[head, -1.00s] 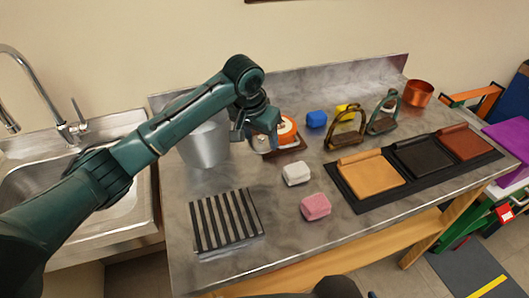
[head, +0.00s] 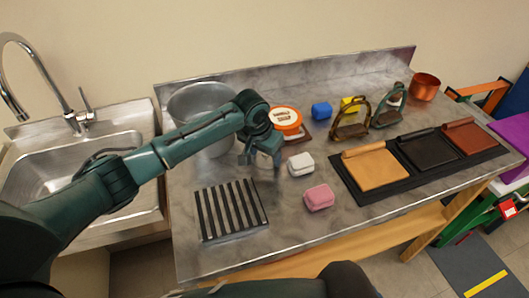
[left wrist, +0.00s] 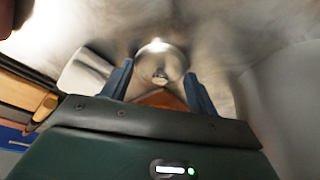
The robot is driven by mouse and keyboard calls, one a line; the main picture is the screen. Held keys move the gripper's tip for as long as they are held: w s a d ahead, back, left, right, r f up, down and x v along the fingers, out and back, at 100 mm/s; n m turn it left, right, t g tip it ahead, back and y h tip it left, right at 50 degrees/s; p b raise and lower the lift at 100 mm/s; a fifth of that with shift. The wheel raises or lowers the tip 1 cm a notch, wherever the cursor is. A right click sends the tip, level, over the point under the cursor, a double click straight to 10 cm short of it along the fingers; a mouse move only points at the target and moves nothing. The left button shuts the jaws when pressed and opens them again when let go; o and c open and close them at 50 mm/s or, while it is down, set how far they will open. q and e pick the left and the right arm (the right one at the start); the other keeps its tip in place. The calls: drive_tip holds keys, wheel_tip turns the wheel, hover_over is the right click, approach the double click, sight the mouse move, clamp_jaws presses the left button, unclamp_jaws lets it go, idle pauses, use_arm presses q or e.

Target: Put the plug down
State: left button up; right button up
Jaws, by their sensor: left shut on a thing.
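My left gripper (head: 262,158) is over the metal worktop (head: 290,222), between the grey bucket and the white block. In the left wrist view its two blue-grey fingers (left wrist: 159,88) are closed on a shiny, round, metallic piece, which I take for the plug (left wrist: 162,60). In the head view the plug is hidden by the fingers and wrist. I cannot tell whether it touches the worktop. A slatted black-and-light rack (head: 231,208) lies in front of the gripper. My right gripper is not in view.
The bucket (head: 190,103) stands behind my left forearm. Stirrups (head: 350,122) and a black tray (head: 365,194) with leather pieces are at right. The sink (head: 60,155) is left.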

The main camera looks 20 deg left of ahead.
use_arm(q)
drive_tip(key=o, duration=1)
drive_tip(key=shift+f, duration=0.1)
drive_tip(key=shift+c, duration=0.2)
drive_tip(key=v, duration=1.2)
